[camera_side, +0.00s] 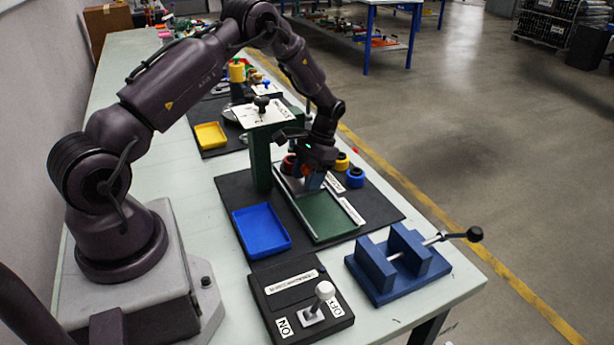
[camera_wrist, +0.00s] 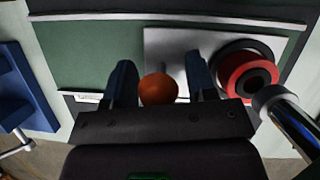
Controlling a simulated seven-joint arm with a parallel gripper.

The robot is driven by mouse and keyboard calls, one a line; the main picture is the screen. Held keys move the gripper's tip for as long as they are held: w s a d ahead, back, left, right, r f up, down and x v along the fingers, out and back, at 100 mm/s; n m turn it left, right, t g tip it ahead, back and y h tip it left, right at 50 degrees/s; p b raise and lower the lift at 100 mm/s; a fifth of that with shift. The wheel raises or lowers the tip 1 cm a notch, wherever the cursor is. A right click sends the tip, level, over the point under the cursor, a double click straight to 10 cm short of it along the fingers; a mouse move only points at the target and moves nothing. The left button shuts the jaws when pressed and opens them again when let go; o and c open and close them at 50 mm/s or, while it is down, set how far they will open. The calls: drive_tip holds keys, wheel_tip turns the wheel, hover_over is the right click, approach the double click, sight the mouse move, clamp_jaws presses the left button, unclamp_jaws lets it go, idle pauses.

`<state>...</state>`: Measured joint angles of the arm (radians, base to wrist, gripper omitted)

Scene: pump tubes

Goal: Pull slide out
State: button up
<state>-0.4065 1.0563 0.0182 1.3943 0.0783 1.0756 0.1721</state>
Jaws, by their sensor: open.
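The slide (camera_wrist: 170,48) is a light grey plate in a green base (camera_wrist: 80,50), with a round orange knob (camera_wrist: 158,88) at its near edge. A red ring with a black centre (camera_wrist: 250,75) sits on the plate to the right of the knob. My gripper (camera_wrist: 160,72) is open, one finger on each side of the knob. Small gaps show between knob and fingers. In the side view my gripper (camera_side: 312,182) is low over the green base (camera_side: 335,222), hiding most of the slide.
A green press post (camera_side: 260,160) stands close to my wrist. A blue tray (camera_side: 261,230) lies left of the base. A blue vise (camera_side: 395,265) and a black switch box (camera_side: 300,300) are nearer the camera. Yellow and blue rings (camera_side: 355,177) stand to the right.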

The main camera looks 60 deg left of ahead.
clamp_jaws()
drive_tip(key=d, duration=1.3)
drive_tip(key=shift+d, duration=0.4)
unclamp_jaws()
drive_tip(key=shift+a, duration=0.1)
drive_tip(key=d+v, duration=0.1)
drive_tip(key=v, duration=1.1)
drive_tip(key=shift+w+a+r, duration=0.15)
drive_tip(key=shift+a+r, duration=0.25)
drive_tip(key=shift+a, duration=0.15)
